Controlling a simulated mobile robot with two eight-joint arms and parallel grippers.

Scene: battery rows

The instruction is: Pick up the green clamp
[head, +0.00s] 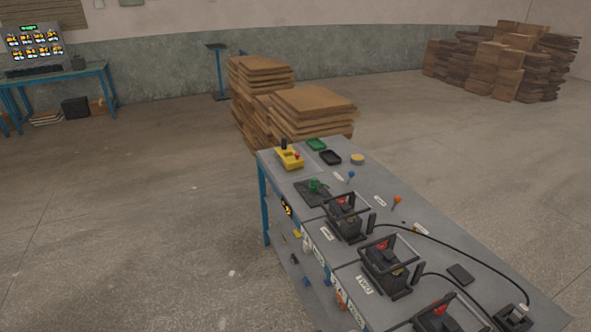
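A small green object (316,185), which looks like the green clamp, sits on a dark mat (309,198) near the far left part of the long grey workbench (423,265). It is small, so its exact shape is hard to tell. Neither of my grippers shows in the head view.
On the bench are a yellow holder (289,158), a green tray (316,144), a black tray (330,158), a yellow round item (358,159) and black framed battery units (346,220) with cables. Stacked boards (310,103) stand behind. Floor left of the bench is clear.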

